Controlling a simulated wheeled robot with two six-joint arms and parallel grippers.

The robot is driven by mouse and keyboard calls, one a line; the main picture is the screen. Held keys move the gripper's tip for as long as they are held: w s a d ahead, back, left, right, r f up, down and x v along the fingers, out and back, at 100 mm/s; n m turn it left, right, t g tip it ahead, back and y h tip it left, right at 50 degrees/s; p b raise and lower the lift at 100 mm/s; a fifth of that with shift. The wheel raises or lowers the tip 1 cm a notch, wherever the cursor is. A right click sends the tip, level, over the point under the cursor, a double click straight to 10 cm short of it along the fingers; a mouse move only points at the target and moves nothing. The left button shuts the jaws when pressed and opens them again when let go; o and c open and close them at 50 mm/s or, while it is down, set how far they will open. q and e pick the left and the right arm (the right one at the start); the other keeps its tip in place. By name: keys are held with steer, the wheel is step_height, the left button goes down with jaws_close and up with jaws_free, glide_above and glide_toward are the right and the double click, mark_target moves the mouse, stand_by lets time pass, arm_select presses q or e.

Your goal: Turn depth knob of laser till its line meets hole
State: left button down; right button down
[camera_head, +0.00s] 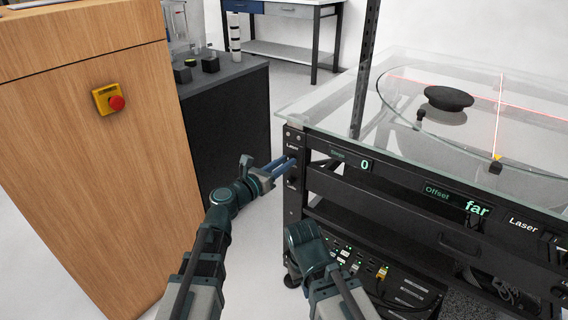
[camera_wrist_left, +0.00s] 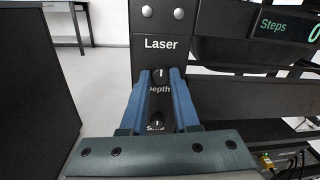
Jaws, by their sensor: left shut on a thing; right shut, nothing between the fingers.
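My left gripper (camera_head: 290,162) is at the front left post of the turntable frame. In the left wrist view its blue fingers (camera_wrist_left: 160,80) are on both sides of the upper black knob (camera_wrist_left: 160,75), shut on it; the label under it reads "Depth". Two red laser lines cross the glass top: one line (camera_head: 499,115) runs front to back, right of the black round piece (camera_head: 448,98); the other (camera_head: 405,80) runs crosswise near that piece's far edge. I cannot make out the hole. My right arm (camera_head: 305,245) is low in front of the frame; its fingers are hidden.
A lower black knob (camera_wrist_left: 157,119) sits just under the depth knob. The offset display (camera_head: 477,209) reads "far" and the steps display (camera_head: 364,165) reads 0. A wooden cabinet (camera_head: 70,160) with a red button (camera_head: 116,102) stands at left. Clear floor lies between.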

arm_select(q)
steer(key=shift+m, duration=0.4)
steer(key=n, duration=1.1)
steer(key=n+t+y, duration=0.1)
steer(key=n, duration=1.1)
steer(key=n+y, duration=0.1)
steer(key=n, duration=1.1)
steer(key=shift+s+d+t+b, duration=0.2)
steer(key=shift+t+b, duration=0.1)
steer(key=shift+m, duration=0.3)
stand_by(0.3)
steer(key=c, duration=0.7)
jaws_free()
steer(key=shift+o, duration=0.2)
